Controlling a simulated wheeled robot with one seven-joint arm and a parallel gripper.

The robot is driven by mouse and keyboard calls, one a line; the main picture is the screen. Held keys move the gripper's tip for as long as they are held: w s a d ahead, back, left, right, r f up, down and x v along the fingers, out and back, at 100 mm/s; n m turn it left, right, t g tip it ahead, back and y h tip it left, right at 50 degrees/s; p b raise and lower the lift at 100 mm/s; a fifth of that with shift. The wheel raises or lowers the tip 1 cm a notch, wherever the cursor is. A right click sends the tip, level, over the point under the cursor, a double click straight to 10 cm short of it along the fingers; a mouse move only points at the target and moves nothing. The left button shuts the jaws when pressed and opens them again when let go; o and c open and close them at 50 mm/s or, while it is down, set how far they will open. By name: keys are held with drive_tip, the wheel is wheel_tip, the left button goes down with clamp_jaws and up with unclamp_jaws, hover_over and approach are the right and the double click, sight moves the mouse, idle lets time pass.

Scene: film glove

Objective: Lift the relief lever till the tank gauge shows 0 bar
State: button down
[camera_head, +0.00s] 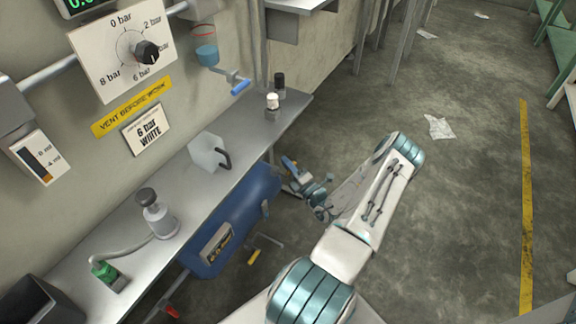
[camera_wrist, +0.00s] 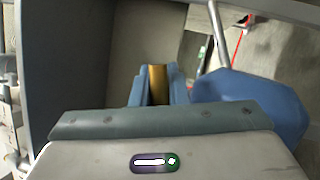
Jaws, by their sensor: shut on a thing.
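My gripper (camera_wrist: 158,88) is shut on a gold-coloured piece (camera_wrist: 158,78), which looks like the relief lever, between its blue fingers. In the head view my gripper (camera_head: 291,170) is beside the right end of the blue tank (camera_head: 262,190), under the bench edge; the gripped piece cannot be made out there. The tank also shows on the right of the wrist view (camera_wrist: 250,110). A small plate or gauge (camera_head: 216,244) is on the tank's front; its reading is too small to tell. A yellow-tipped handle (camera_head: 254,257) sticks out below the tank.
The metal bench (camera_head: 185,205) above the tank carries a bottle, a clear block and small containers. A dial panel (camera_head: 125,47) and a green display (camera_head: 85,4) are on the wall. A red handle (camera_head: 172,310) is at lower left. The floor at right is mostly clear.

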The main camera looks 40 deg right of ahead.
sight(282, 174)
drive_tip(key=shift+s+a+r+n+g+y, duration=0.25)
drive_tip(key=shift+a+r+n+g+y, duration=0.25)
drive_tip(key=shift+n+y, duration=2.15)
drive_tip(key=shift+s+a+r+n+g+y, duration=0.25)
drive_tip(key=shift+a+n+y, duration=0.6)
drive_tip(key=shift+n, duration=3.45)
drive_tip(key=shift+s+a+r+n+g+y, duration=0.4)
drive_tip(key=shift+n+y, duration=1.5)
drive_tip(key=shift+n, duration=1.55)
drive_tip(key=shift+w+a, duration=0.1)
drive_tip(key=c, duration=1.7)
unclamp_jaws()
drive_tip(key=shift+r, duration=0.1)
drive_tip(key=p+v, duration=0.1)
drive_tip(key=v, duration=1.3)
drive_tip(key=shift+w, duration=0.15)
